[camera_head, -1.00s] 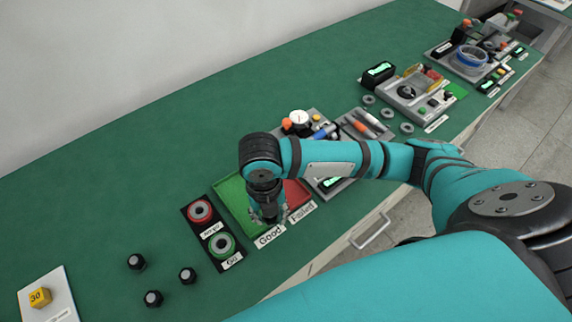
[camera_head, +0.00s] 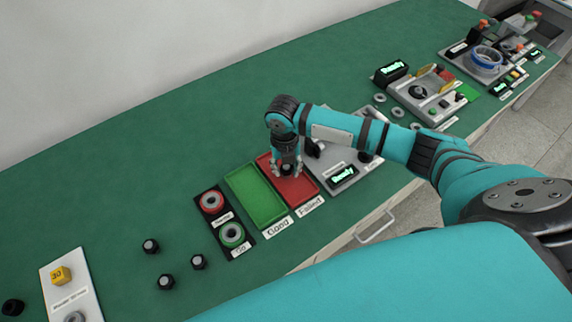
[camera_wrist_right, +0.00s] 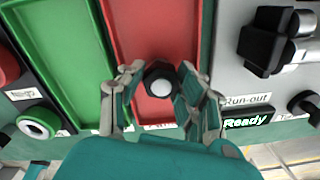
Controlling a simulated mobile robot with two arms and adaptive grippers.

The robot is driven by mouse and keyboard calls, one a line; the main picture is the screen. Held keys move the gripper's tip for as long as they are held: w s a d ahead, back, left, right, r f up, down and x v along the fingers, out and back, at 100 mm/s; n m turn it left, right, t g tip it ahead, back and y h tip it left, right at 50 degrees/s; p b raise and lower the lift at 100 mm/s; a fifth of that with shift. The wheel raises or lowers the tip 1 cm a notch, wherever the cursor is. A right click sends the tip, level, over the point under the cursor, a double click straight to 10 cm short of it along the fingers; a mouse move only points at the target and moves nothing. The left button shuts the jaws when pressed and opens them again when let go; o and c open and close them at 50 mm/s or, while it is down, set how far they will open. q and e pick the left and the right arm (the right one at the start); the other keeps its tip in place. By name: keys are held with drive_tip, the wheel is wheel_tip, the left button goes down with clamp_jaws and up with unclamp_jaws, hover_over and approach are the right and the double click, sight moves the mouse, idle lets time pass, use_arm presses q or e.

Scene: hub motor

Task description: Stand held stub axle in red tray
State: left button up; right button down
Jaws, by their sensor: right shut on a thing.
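My right gripper (camera_head: 286,171) is over the red tray (camera_head: 303,192), the one labelled "Failed". It is shut on a dark stub axle with a light round end (camera_wrist_right: 161,88), which sits between the two fingers in the right wrist view. The axle (camera_head: 287,169) shows small and partly covered by the fingers in the head view. I cannot tell whether its lower end touches the tray floor. The red tray's bare floor (camera_wrist_right: 155,30) spreads beyond the axle in the wrist view. My left gripper is not in view.
The green tray (camera_head: 254,197), labelled "Good", adjoins the red tray on the left. Left of it is a black gauge plate with red and green rings (camera_head: 222,222). A grey run-out station with a "Ready" display (camera_head: 343,175) stands close right. Several dark axles (camera_head: 167,282) stand at lower left.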

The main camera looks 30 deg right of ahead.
sight(285, 167)
drive_tip(key=shift+f, duration=0.2)
drive_tip(key=c, duration=0.9)
unclamp_jaws()
wheel_tip(285, 167, up, 12)
drive_tip(key=b, duration=0.1)
drive_tip(key=shift+a+r, duration=0.15)
drive_tip(key=shift+a, duration=0.05)
